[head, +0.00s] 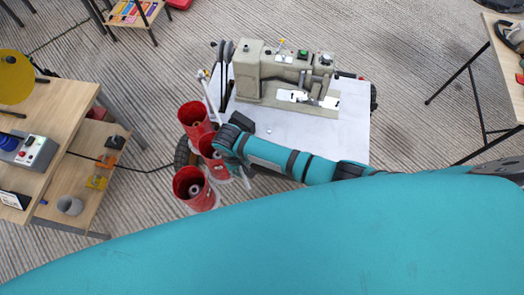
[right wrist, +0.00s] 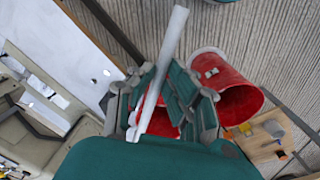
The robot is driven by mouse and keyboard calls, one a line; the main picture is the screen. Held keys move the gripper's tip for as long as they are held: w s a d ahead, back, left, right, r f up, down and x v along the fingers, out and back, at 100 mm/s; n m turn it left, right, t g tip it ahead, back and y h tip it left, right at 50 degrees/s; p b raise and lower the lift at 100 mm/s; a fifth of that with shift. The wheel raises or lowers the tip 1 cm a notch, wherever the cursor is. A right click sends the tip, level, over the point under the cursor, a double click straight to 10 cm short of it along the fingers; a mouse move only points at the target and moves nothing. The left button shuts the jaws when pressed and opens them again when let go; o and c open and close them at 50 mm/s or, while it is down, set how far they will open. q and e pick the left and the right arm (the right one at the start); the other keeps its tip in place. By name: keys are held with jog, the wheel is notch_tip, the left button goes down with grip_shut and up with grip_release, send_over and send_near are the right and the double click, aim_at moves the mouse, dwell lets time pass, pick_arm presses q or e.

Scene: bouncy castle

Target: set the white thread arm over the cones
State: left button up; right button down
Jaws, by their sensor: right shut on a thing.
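Three red thread cones, the upper (head: 193,114), the middle (head: 207,147) and the lower (head: 192,188), stand in a row at the left side of the white sewing table. The white thread arm (head: 208,98) is a thin bar by the table's left edge; in the right wrist view (right wrist: 172,45) it runs between the fingers. My right gripper (head: 222,140) is shut on it beside the middle cone, which it partly hides. In the right wrist view the gripper (right wrist: 160,95) has one red cone (right wrist: 235,88) to its right and red behind its fingers. My left gripper is not in view.
A beige sewing machine (head: 285,75) stands on the white table (head: 320,125). A wooden bench with a control box (head: 37,152) is at the left, with a gap before the cones. Another table (head: 508,70) is at the far right.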

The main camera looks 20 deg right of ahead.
jog(key=shift+m, duration=0.6)
jog(key=shift+s+a, duration=0.1)
jog(key=shift+a, duration=2.3)
jog(key=shift+a+r, duration=0.1)
jog(key=c, duration=1.3)
grip_release()
jog(key=shift+a, duration=0.1)
jog(key=shift+c, duration=0.2)
notch_tip(320, 180, up, 12)
jog(key=shift+a, duration=0.35)
